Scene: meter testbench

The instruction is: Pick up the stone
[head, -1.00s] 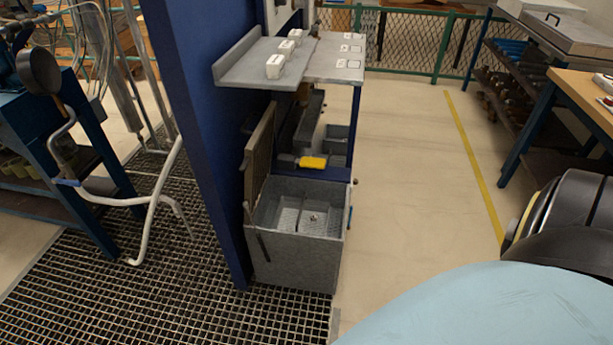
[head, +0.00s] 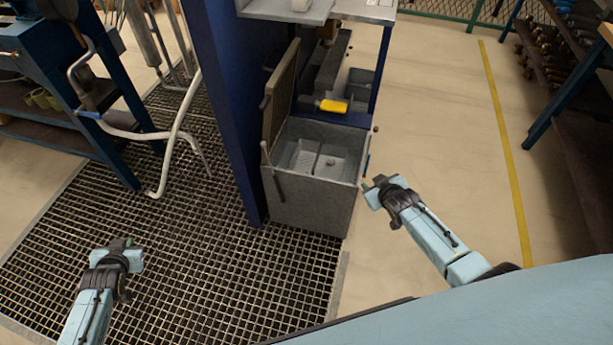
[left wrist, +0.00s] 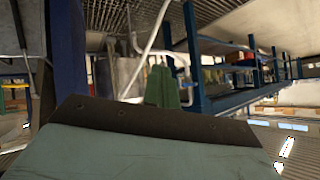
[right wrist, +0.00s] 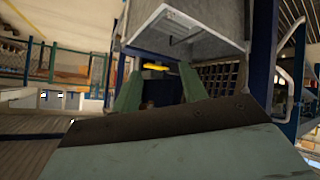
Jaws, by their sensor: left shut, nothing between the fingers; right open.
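A small speck (head: 331,162) lies in the right compartment of the open grey bin (head: 308,203) in the head view. It may be the stone, but it is too small to tell. My right gripper (head: 371,188) is open and empty, just right of the bin's front right side. Its two green fingers (right wrist: 160,88) stand apart in the right wrist view, with no stone visible between them. My left gripper (head: 124,244) is shut and empty over the floor grating at the lower left, well away from the bin. Its fingers (left wrist: 162,87) are together in the left wrist view.
The bin's raised lid (head: 281,90) stands on its left, beside a blue post (head: 222,110). A yellow-handled tool (head: 332,106) lies behind the bin. The floor right of the bin is clear up to a yellow line (head: 503,130).

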